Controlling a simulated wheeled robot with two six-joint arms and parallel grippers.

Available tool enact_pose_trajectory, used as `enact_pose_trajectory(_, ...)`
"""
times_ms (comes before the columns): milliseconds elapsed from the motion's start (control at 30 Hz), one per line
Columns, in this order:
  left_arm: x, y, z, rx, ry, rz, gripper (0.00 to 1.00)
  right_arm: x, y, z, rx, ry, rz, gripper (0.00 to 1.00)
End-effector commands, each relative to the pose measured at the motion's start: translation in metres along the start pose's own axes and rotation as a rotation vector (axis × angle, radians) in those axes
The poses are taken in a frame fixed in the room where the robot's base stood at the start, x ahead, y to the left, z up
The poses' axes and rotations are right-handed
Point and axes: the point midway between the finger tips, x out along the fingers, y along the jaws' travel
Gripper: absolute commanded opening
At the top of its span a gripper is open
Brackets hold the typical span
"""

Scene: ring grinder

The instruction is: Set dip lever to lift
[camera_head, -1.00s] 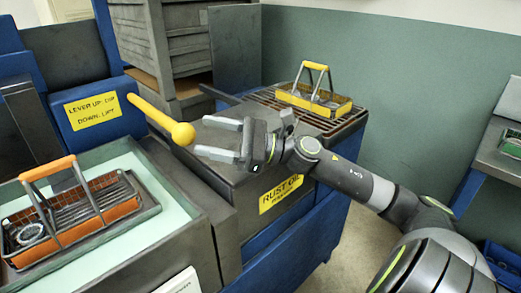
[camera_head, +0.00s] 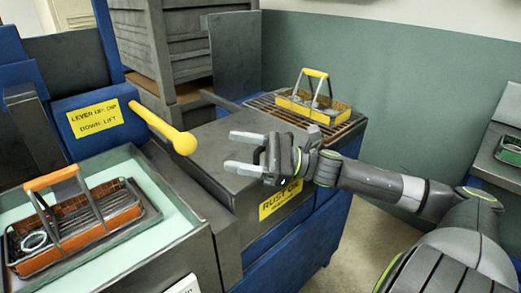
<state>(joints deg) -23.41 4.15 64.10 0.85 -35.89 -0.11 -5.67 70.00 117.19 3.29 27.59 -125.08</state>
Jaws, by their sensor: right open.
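The yellow dip lever (camera_head: 163,128) sticks out from a blue housing and slants down to the right, ending in a round knob (camera_head: 184,143). The yellow sign (camera_head: 96,119) on the housing reads "LEVER UP: DIP, DOWN: LIFT". My right gripper (camera_head: 236,151) is open and empty, its two fingers pointing left toward the knob. A gap shows between the fingertips and the knob in the picture; the depth between them is hard to judge. My left gripper is not in view.
An orange-handled basket (camera_head: 70,215) of metal parts sits in the pale green tank (camera_head: 170,200) at left. A yellow basket (camera_head: 313,105) stands on a grate behind my right arm. A dark box with a "RUST" sign (camera_head: 280,198) lies below the gripper.

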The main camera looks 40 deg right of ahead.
Motion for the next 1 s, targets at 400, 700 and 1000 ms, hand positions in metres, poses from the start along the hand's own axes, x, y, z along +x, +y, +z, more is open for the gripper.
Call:
enact_pose_trajectory(400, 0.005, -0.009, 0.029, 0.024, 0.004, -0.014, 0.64, -0.032, -0.001, 0.002, 0.002, 0.001, -0.004, 0.64)
enact_pose_trajectory(700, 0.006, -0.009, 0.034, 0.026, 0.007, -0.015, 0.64, -0.041, 0.0, 0.001, -0.001, -0.002, -0.005, 0.64)
enact_pose_trajectory(1000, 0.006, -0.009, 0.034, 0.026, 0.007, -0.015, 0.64, -0.041, 0.0, 0.0, -0.001, -0.003, -0.004, 0.44)
